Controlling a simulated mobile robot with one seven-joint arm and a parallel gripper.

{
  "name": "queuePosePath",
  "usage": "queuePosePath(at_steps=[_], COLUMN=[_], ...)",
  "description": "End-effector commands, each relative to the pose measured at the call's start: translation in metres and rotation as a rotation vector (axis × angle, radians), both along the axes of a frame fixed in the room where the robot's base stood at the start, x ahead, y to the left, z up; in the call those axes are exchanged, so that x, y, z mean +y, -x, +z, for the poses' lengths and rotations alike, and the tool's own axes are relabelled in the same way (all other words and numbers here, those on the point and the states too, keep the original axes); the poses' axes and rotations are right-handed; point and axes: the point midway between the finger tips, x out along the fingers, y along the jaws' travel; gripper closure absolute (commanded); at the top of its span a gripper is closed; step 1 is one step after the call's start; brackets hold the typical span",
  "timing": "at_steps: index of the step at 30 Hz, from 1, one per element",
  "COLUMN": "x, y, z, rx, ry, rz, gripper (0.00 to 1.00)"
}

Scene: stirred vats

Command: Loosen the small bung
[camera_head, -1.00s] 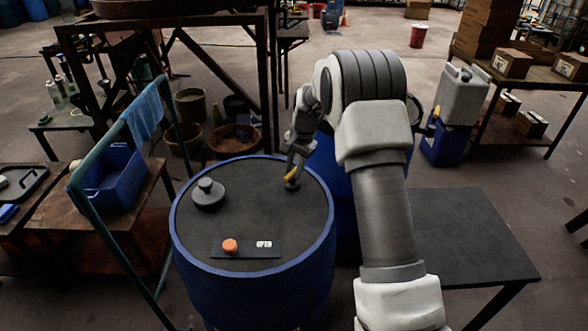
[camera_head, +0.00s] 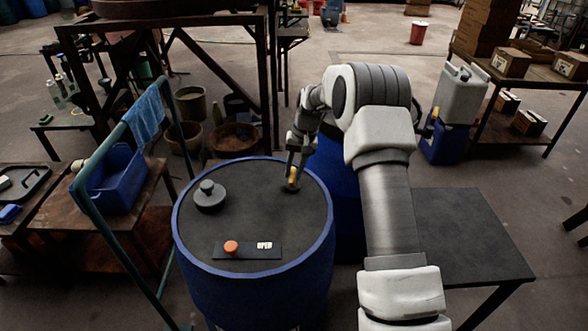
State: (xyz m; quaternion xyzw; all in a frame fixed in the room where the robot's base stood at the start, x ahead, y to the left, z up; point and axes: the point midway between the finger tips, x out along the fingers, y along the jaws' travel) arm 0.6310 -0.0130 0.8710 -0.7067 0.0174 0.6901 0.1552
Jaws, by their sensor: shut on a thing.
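The small bung (camera_head: 291,187) is at the right back of the dark lid of the blue vat (camera_head: 254,297). It has a dark round base and a yellowish upper part. My gripper (camera_head: 293,176) reaches down to it from above and is shut on the yellowish part. The fingers partly hide the bung. I cannot tell whether the base is seated or raised.
A larger dark knobbed cap (camera_head: 209,196) sits on the lid's left. A dark plate with an orange knob (camera_head: 231,247) and an "OPEN" label (camera_head: 264,245) lies at the lid's front. A green rail (camera_head: 113,231) stands left of the vat.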

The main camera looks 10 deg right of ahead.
Motion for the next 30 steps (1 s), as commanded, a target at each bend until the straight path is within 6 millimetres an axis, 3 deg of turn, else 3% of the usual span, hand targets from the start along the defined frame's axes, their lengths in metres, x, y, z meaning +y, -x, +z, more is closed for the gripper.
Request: queuePosePath(at_steps=[20, 21, 24, 25, 30], x=[-0.0001, -0.0001, -0.0001, -0.0001, -0.0001], y=[-0.0008, -0.0008, -0.0007, -0.0007, -0.0005], z=[0.0007, 0.0007, 0.0006, 0.0005, 0.0003], rx=[-0.002, -0.002, -0.002, -0.002, -0.001], ry=[0.001, 0.001, 0.001, 0.0, 0.0], rz=[0.067, 0.067, 0.066, 0.066, 0.065], gripper=[1.0, 0.66, 0.47, 0.43, 0.43])
